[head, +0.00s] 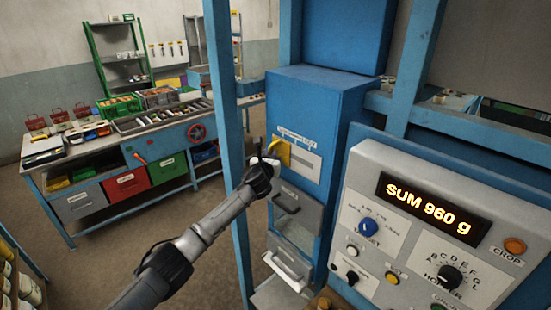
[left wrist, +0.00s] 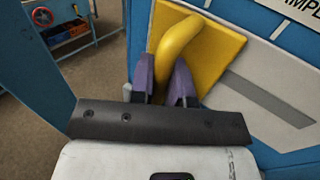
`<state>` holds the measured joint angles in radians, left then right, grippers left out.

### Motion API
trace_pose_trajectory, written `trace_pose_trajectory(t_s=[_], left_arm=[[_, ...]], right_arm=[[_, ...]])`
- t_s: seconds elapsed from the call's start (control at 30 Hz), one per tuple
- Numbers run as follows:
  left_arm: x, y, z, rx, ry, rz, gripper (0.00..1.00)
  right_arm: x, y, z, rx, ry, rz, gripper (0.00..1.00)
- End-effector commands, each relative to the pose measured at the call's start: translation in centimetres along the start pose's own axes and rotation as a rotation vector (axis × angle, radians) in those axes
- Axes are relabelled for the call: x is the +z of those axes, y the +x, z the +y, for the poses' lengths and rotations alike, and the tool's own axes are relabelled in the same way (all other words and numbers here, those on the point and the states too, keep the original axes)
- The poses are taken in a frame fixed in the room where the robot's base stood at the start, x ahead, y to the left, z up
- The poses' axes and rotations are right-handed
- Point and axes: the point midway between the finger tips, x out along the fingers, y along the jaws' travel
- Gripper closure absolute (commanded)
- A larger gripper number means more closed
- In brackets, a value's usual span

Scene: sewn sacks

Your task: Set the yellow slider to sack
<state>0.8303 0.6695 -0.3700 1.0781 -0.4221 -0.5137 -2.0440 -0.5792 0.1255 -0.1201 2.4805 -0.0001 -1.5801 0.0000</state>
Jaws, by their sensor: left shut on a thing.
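The yellow slider (head: 279,153) sits on a pale plate on the front of the blue cabinet (head: 325,115), toward the left end of its slot. In the left wrist view its looped yellow handle (left wrist: 178,40) stands out from a yellow backing plate. My left gripper (head: 268,163) is at the slider; in the left wrist view its two purple fingers (left wrist: 164,82) are closed around the handle. The slot (left wrist: 265,95) runs off to the right of the slider. Lettering above the plate is too small to read in full. My right gripper is not in view.
A grey control panel (head: 420,240) with knobs and a display reading "SUM 960 g" stands at the right. A blue upright post (head: 226,120) rises left of the cabinet. Grey handled flaps (head: 295,215) are below the slider. A workbench (head: 125,150) stands behind at left.

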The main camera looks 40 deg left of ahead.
Motion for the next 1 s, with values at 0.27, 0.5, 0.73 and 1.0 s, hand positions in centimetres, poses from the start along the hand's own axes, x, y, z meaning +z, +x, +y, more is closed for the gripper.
trace_pose_trajectory(t_s=[0.27, 0.5, 0.73, 1.0], left_arm=[[-0.4, 0.1, 0.5, 0.011, 0.001, 0.008, 0.75], [-0.3, 0.0, 0.3, 0.008, 0.001, 0.005, 0.59], [-0.2, -0.1, 0.2, 0.006, 0.001, 0.004, 0.59], [-0.3, -2.6, 0.3, 0.005, 0.002, 0.003, 0.59]], right_arm=[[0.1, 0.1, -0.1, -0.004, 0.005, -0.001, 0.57], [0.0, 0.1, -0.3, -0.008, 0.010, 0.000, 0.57], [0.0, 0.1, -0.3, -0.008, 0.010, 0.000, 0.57], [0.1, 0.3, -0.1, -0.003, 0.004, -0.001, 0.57]])
